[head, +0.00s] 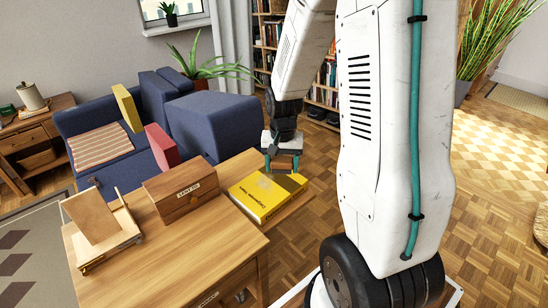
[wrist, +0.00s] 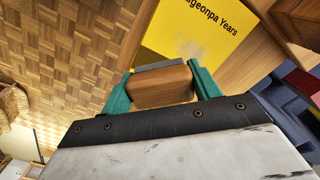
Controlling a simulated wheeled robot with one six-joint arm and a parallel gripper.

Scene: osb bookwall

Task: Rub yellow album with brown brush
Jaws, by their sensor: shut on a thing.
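The yellow album (head: 262,197) lies flat on the wooden desk near its right end, with black lettering on its cover. In the wrist view the album (wrist: 178,35) shows a pale greyish smudge on the cover. My gripper (head: 283,161) is at the album's far edge in the head view. Its teal fingers are shut on the brown brush (wrist: 160,86), a wooden block with a grey strip along its far edge. The brush is close to the album in both views; I cannot tell whether they touch.
A wooden box (head: 181,190) with a label stands left of the album. A wooden stand (head: 98,225) is further left on the desk (head: 180,255). A blue sofa (head: 210,125) is behind the desk. Parquet floor (head: 305,225) is open to the right.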

